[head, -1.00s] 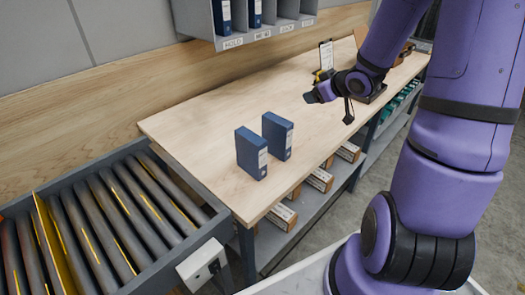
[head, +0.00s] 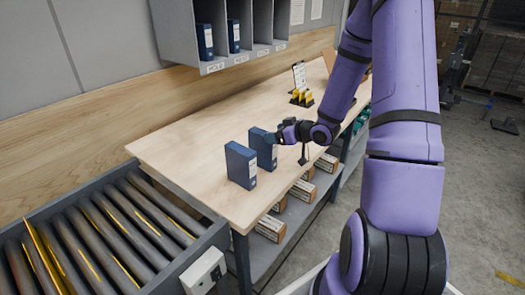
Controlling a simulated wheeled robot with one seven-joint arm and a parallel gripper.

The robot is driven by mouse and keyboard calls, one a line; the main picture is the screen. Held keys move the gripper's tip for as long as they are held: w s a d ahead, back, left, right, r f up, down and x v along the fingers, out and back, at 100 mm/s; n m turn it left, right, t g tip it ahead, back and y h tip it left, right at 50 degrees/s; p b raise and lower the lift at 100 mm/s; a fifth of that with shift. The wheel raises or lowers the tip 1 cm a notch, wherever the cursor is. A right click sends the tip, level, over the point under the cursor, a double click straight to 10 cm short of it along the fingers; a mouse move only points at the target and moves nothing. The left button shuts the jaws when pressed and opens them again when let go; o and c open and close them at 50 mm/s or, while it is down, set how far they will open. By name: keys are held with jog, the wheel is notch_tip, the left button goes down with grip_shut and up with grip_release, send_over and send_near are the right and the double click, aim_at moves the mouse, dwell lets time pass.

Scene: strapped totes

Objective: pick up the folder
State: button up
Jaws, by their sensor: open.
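Two blue folders stand upright on the wooden table near its left end, side by side. The nearer folder (head: 241,165) stands clear of my gripper. The farther folder (head: 261,148) stands just behind it to the right. My gripper (head: 279,134) is open at the upper right edge of the farther folder, very close to it. I cannot tell whether the fingers touch it or are around it. Two more blue folders stand in the wall rack, one at the left (head: 206,41) and one in the neighbouring slot (head: 234,36).
A roller conveyor (head: 190,262) adjoins the left end of the table (head: 180,140). The grey rack (head: 178,35) hangs above the table. A clipboard (head: 299,75) and yellow items (head: 302,97) stand farther back. Boxes (head: 270,228) lie on the shelf below.

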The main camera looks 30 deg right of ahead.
send_over(263, 150)
jog(key=d, duration=0.2)
jog(key=shift+w+f, duration=0.2)
jog(key=shift+f, duration=0.35)
jog(key=shift+w+f, duration=0.2)
jog(key=shift+f, duration=0.3)
grip_shut()
jog(key=shift+r, duration=0.1)
